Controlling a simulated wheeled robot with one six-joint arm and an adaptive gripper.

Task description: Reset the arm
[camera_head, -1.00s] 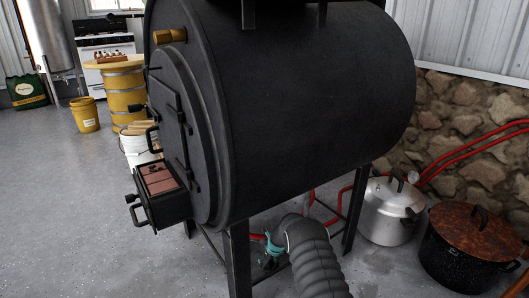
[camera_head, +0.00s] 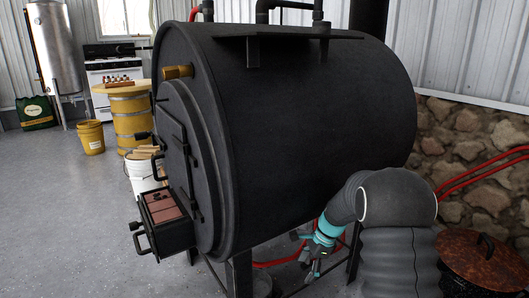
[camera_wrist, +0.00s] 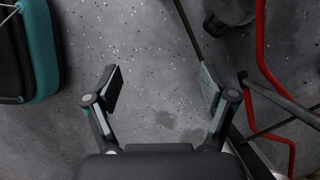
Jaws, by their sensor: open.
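My gripper (camera_head: 309,266) is at the lower middle of the head view, in front of the barrel stove's (camera_head: 300,120) legs, on my grey-sleeved arm. In the wrist view my gripper (camera_wrist: 161,88) is open and empty, its two fingers wide apart over the speckled grey floor (camera_wrist: 155,40). Nothing lies between the fingers. The stove is a large black drum with a round front door and an open drawer (camera_head: 168,235) holding reddish bricks at its lower front.
Red pipes (camera_wrist: 262,50) and dark legs run close to the right finger in the wrist view. A copper-lidded pot (camera_head: 485,262) stands at right by the stone wall (camera_head: 455,140).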

